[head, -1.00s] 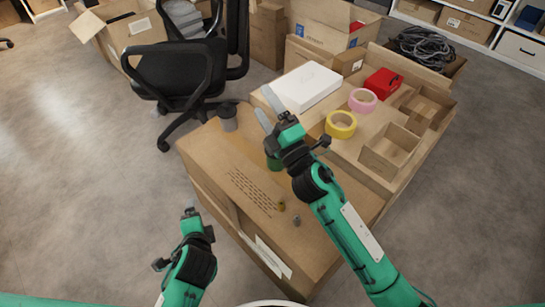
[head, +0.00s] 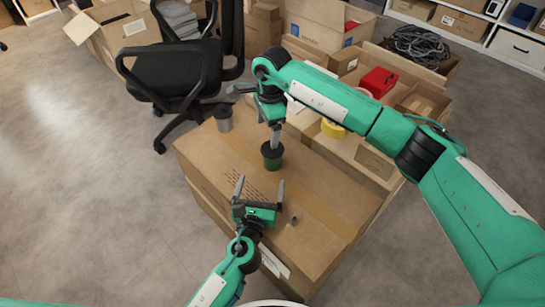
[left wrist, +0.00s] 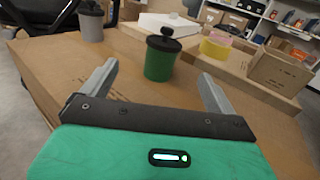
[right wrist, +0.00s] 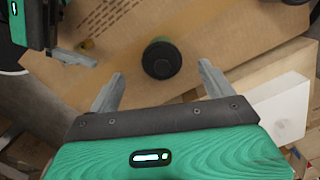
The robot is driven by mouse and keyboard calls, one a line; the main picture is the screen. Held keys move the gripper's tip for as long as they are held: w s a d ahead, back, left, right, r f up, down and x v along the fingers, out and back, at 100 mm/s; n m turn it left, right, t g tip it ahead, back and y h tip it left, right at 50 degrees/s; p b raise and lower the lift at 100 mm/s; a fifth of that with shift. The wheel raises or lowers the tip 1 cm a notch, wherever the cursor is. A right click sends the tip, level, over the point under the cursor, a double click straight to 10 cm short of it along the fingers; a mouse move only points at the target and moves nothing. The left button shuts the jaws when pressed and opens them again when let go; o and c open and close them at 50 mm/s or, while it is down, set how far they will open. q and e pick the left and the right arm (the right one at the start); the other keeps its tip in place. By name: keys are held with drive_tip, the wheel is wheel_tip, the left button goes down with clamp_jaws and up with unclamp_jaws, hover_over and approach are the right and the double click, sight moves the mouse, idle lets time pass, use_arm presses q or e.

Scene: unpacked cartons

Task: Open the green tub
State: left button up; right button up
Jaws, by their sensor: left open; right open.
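The green tub (head: 272,160) stands upright on the large cardboard carton, with its black lid on. The left wrist view shows the tub (left wrist: 160,66) and a black knob on the lid (left wrist: 167,31). My left gripper (head: 260,184) is open and empty, low over the carton on the near side of the tub, its fingers pointing at it. The tub appears between and beyond those fingertips. My right gripper (head: 274,147) is open above the tub, pointing down. In the right wrist view the lid (right wrist: 161,58) lies beyond the gap between its fingertips; no contact shows.
A grey lidded cup (head: 223,119) stands at the carton's far left corner. Small loose items (head: 292,220) lie near my left gripper. An office chair (head: 178,72) stands behind.

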sight(270, 157)
use_arm(q)
drive_tip(key=shift+d+m, duration=0.25)
drive_tip(key=shift+m, duration=0.05)
drive_tip(key=shift+w+d, duration=0.1)
drive_tip(key=shift+w, duration=0.2)
drive_tip(key=w, duration=0.4)
drive_tip(key=w+d, duration=0.1)
drive_tip(key=w, duration=0.3)
drive_tip(key=w+d, duration=0.1)
drive_tip(key=w, duration=0.4)
drive_tip(key=shift+d, duration=0.25)
drive_tip(key=c, duration=1.3)
drive_tip(key=o, duration=1.3)
drive_tip(key=shift+s, duration=0.1)
